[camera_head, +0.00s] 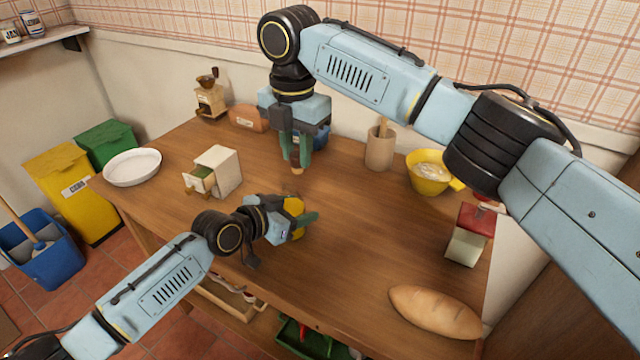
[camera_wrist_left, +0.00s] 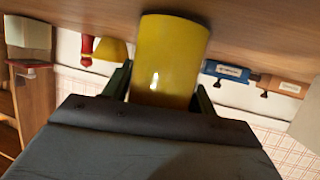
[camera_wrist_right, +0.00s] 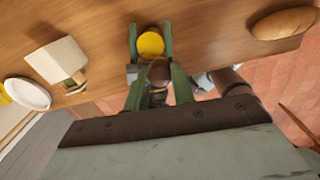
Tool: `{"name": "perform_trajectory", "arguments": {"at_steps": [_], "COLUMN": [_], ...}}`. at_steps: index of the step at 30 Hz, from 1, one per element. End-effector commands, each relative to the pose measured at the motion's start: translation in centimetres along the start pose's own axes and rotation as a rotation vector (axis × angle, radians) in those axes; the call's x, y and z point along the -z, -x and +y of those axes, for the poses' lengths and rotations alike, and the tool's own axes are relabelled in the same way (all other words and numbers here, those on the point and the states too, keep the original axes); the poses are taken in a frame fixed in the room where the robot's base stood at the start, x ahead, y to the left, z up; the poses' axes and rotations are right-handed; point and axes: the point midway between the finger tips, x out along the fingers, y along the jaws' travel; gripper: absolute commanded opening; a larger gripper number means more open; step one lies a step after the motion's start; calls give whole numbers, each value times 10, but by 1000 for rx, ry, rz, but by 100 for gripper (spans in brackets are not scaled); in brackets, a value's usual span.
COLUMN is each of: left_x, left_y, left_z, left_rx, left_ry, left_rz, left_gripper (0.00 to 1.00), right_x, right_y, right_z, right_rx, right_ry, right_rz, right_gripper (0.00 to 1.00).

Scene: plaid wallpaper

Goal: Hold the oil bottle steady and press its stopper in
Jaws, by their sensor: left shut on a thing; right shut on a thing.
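The oil bottle (camera_head: 294,204), yellow, stands on the wooden table near its middle; it also shows large in the left wrist view (camera_wrist_left: 170,60). My left gripper (camera_head: 299,220) is shut around its body, one finger on each side. My right gripper (camera_head: 297,156) points down behind and above the bottle in the head view, shut on the brown stopper (camera_head: 297,170). In the right wrist view the stopper (camera_wrist_right: 159,72) sits between my right fingers, apart from the bottle's round yellow top (camera_wrist_right: 151,44). The left gripper partly hides the bottle in the head view.
A cream drawer box (camera_head: 222,168) and white bowl (camera_head: 132,167) stand to the left. A utensil crock (camera_head: 379,150) and yellow bowl (camera_head: 425,178) stand to the right. A red-topped container (camera_head: 467,245) and bread loaf (camera_head: 434,312) are near the right edge. The table right of the bottle is clear.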

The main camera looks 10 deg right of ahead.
Motion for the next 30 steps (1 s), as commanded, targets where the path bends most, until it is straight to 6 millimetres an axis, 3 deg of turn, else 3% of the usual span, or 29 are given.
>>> {"name": "perform_trajectory", "arguments": {"at_steps": [6, 11, 30], "left_x": [-1, -1, -1], "left_y": [0, 0, 0], "left_z": [0, 0, 0], "left_rx": [0, 0, 0], "left_ry": [0, 1, 0], "left_rz": [-1, -1, -1], "left_gripper": [26, 26, 26], "right_x": [3, 4, 4], "right_y": [26, 30, -24], "right_z": [20, 23, 23], "right_rx": [3, 5, 5], "right_ry": [-121, -152, -152], "right_rz": [4, 6, 8], "right_gripper": [4, 4, 4]}}
